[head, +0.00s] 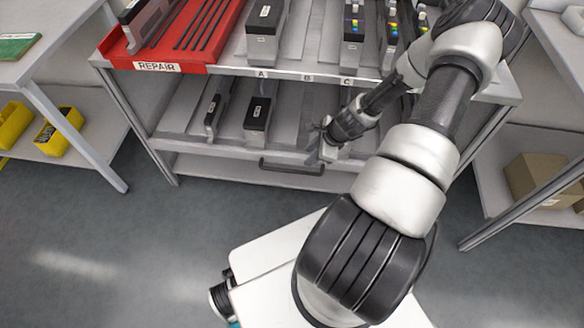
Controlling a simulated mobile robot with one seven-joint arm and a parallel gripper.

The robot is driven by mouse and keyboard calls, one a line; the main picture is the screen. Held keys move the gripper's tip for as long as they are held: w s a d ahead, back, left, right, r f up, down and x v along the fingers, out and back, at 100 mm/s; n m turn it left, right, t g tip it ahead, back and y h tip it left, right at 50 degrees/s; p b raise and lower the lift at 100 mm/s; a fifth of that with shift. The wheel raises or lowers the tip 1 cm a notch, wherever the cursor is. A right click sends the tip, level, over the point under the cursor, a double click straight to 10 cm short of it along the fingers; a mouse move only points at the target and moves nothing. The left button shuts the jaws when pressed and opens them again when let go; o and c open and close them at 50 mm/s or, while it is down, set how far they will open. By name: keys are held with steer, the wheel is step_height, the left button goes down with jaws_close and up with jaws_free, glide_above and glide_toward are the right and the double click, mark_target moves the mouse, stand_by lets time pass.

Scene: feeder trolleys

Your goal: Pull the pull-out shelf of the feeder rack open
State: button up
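The feeder rack (115,95) stands ahead of me. Its pull-out shelf (215,149) is the grey lower level, with its front edge about in line with the rack's front legs. The dark bar handle (291,167) runs along the middle of that front edge.
Two dark feeders (257,118) stand on the shelf's left half. Above are a red REPAIR tray (200,68) and several feeders. A table with yellow bins (58,132) stands left, another with a cardboard box (540,180) right. The floor before the rack's left half is clear.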

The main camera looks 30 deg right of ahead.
mark_target(291, 171)
steer(key=b+x, duration=0.4)
steer(key=x, duration=1.2)
steer(key=shift+f, duration=0.1)
jaws_close()
